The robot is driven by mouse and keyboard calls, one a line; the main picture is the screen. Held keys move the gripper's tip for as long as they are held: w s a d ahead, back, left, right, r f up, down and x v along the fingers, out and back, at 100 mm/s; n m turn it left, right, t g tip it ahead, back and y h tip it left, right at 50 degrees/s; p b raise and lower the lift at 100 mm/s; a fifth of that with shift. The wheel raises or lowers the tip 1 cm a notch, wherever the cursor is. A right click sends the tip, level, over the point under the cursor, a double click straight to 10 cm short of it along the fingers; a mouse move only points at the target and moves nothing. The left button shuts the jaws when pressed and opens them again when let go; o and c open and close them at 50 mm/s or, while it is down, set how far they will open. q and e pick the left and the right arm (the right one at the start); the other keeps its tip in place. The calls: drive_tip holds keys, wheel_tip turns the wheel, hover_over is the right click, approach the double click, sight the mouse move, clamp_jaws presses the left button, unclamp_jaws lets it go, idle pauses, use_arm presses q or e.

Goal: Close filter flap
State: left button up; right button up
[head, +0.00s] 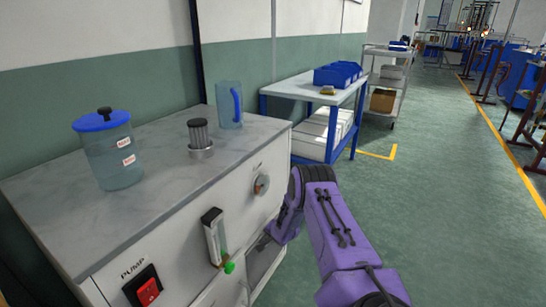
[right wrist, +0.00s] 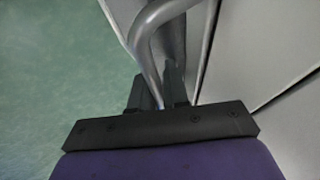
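The filter flap (head: 264,262) is low on the right part of the white cabinet's front. It is partly covered by my right arm, and how far it stands open is hard to tell. In the right wrist view a curved grey metal handle (right wrist: 150,50) runs down between the dark fingers of my right gripper (right wrist: 158,92). The fingers are close together around the handle and look shut on it. In the head view my purple right arm reaches in from the lower right to the flap. My left gripper is not in view.
The cabinet top (head: 160,165) carries a blue-lidded jar (head: 115,155), a metal filter cylinder (head: 199,138) and a clear jug (head: 229,105). A red pump switch (head: 148,290), a flow meter (head: 215,236) and a knob (head: 261,184) are on its front. Green floor (head: 440,190) to the right is clear.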

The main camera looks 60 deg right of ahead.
drive_tip(key=r+p, duration=0.1)
drive_tip(key=a+r, duration=0.1)
drive_tip(key=r+p, duration=0.1)
drive_tip(key=shift+s+a+r+p, duration=0.2)
drive_tip(key=shift+s+p, duration=0.15)
drive_tip(key=s+p+v, duration=0.1)
drive_tip(key=p+v, duration=0.1)
drive_tip(key=v, duration=0.5)
drive_tip(key=shift+f, duration=0.25)
drive_tip(key=shift+s+d+f, duration=0.1)
drive_tip(key=shift+d, duration=0.05)
